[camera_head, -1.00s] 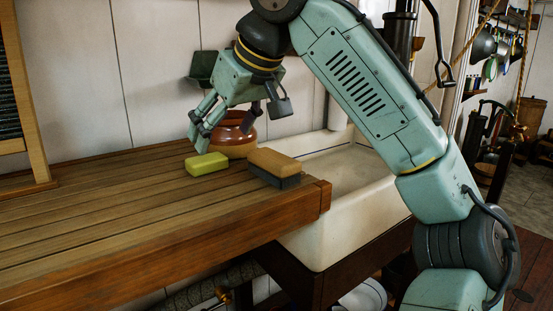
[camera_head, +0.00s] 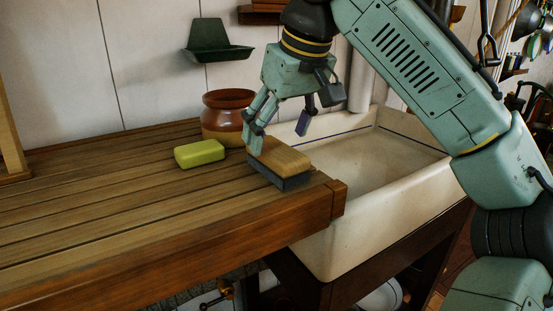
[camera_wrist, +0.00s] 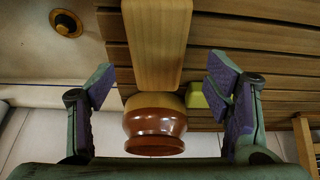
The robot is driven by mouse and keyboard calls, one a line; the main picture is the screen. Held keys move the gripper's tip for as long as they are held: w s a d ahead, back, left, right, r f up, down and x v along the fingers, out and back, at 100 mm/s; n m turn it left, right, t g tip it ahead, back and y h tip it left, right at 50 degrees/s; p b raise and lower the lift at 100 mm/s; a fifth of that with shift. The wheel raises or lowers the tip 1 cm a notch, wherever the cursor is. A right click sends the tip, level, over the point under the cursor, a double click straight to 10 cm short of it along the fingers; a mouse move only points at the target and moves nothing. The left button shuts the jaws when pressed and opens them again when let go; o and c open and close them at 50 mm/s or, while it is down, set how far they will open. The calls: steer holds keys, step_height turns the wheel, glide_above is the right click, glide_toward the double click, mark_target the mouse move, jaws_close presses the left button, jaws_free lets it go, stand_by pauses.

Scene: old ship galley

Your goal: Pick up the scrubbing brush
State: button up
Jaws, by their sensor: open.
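The scrubbing brush (camera_head: 280,163) lies on the slatted wooden counter near its right end, beside the sink. It has a tan wooden top and dark bristles below. In the wrist view its wooden back (camera_wrist: 157,45) extends from the top edge toward the middle, between the lines of the two fingers. My gripper (camera_head: 282,142) is open above the brush, with one finger on its left side and the other to its right, toward the sink. In the wrist view my gripper (camera_wrist: 163,90) is wide open and empty. I cannot tell whether the left finger touches the brush.
A yellow-green soap or sponge (camera_head: 200,153) lies left of the brush. A brown-and-tan pot (camera_head: 224,118) stands behind them. A white sink (camera_head: 385,180) adjoins the counter's right end. A green wall holder (camera_head: 217,42) hangs above. The front left counter is clear.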

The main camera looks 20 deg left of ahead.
mark_target(278, 148)
steer(key=shift+d+x, duration=0.2)
steer(key=shift+x, duration=2.1)
steer(key=shift+f+p, duration=0.3)
steer(key=shift+c, duration=0.4)
steer(key=c, duration=1.3)
steer(key=shift+r, duration=0.15)
step_height(278, 148, up, 4)
steer(key=shift+f, duration=0.15)
steer(key=s+d+b, duration=0.1)
steer(key=s, duration=0.4)
steer(key=s+d+r+b, duration=0.1)
steer(key=s, duration=0.4)
steer(key=s+d+b, duration=0.1)
steer(key=s, duration=0.4)
steer(key=shift+s+d+r+b, duration=0.3)
steer(key=shift+s+b, duration=0.05)
